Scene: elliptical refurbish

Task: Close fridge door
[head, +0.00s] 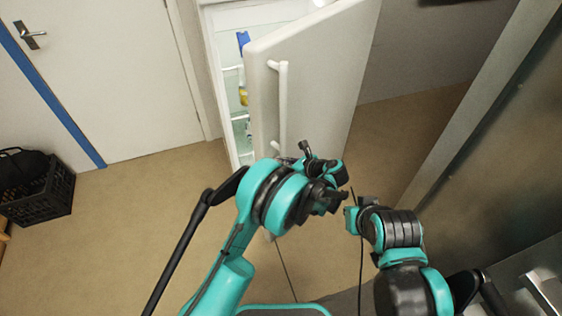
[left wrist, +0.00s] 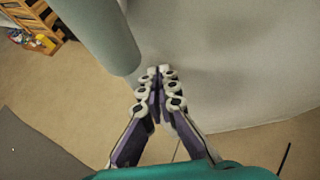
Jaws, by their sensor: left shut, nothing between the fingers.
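The white fridge door (head: 335,75) stands open in the head view, swung out toward me. Its vertical white handle (head: 283,105) faces me. The fridge body (head: 222,95) is behind it, with part of its lit inside showing. My left gripper (head: 306,150) is shut and empty at the lower end of the handle. In the left wrist view the closed fingertips (left wrist: 160,73) are at or very near the door surface (left wrist: 235,60), just beside the handle's end (left wrist: 110,40). I cannot tell if they touch. My right arm's end (head: 354,218) is low on the right; its fingers are not clear.
A blue item (head: 243,41) and a yellow item (head: 243,96) are inside the fridge. A black crate (head: 45,192) stands on the floor at left, near a closed white room door (head: 115,75). A large grey panel (head: 500,140) bounds the right. Floor between is open.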

